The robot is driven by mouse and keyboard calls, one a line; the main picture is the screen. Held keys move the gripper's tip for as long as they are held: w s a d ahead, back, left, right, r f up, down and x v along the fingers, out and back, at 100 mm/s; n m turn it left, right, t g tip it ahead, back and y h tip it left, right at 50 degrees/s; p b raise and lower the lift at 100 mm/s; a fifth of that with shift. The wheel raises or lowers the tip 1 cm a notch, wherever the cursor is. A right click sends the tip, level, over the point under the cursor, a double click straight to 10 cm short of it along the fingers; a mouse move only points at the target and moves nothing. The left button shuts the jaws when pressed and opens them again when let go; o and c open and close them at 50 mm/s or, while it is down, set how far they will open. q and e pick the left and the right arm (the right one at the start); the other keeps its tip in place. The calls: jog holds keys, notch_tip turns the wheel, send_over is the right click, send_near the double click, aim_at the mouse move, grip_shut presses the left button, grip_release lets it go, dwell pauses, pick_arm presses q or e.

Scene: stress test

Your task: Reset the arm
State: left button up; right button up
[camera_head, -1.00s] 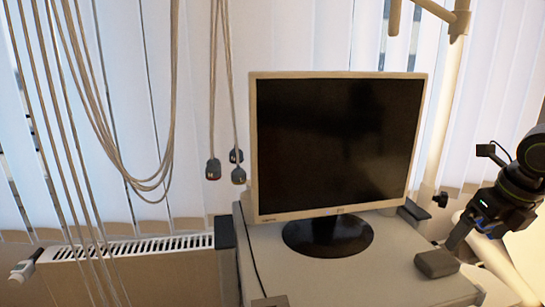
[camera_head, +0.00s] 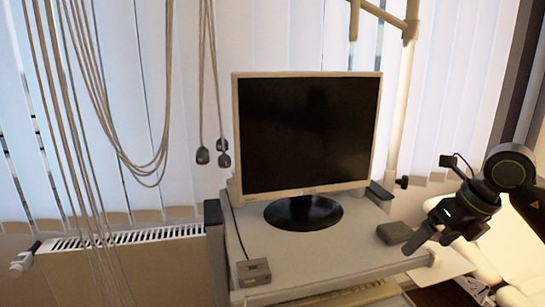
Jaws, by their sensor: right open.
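My right arm comes in from the right edge in the head view. Its black gripper (camera_head: 428,243) points down and to the left, with its jaws open and empty. The fingertips show close to a small grey box (camera_head: 394,232) on the desk; I cannot tell whether they touch it. My left gripper is not in view.
A monitor (camera_head: 308,135) on a round black base (camera_head: 304,213) stands on a grey desk (camera_head: 330,256). A small grey device (camera_head: 254,271) lies at the desk's front left. A radiator (camera_head: 130,238), hanging cords and blinds are behind. A pale pole (camera_head: 403,110) rises behind the monitor.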

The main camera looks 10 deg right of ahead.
jog(key=a+t+y, duration=0.3)
jog(key=a+y, duration=1)
jog(key=a, duration=0.4)
jog(key=d+f+m+t+h, duration=0.2)
jog(key=d+m+t+h, duration=0.45)
jog(key=m, duration=0.65)
jog(key=d+f+m+t+h, duration=0.25)
jog(key=m+t+h, duration=0.55)
jog(key=m, duration=0.4)
jog(key=s+d+f+m+g+h, duration=0.3)
jog(key=f+m, duration=0.2)
jog(key=f, duration=0.2)
jog(key=s+d+f+m+g+h, duration=0.3)
jog(key=s+f+m+g, duration=0.15)
jog(key=f, duration=0.25)
jog(key=s+a+f+m+g+y, duration=0.1)
jog(key=s+a+f+m+g, duration=0.15)
jog(key=s+f+g, duration=0.45)
jog(key=s+a+f+m+g+y, duration=0.2)
jog(key=s+a+f+g, duration=0.15)
jog(key=s+f, duration=0.65)
notch_tip(320, 180, down, 26)
jog(key=s+d+b, duration=0.1)
jog(key=b, duration=0.2)
jog(key=s+f+g+b, duration=0.2)
jog(key=s+f, duration=1.3)
jog(key=f, duration=0.2)
jog(key=shift+a+y, duration=0.35)
jog(key=shift+a, duration=0.1)
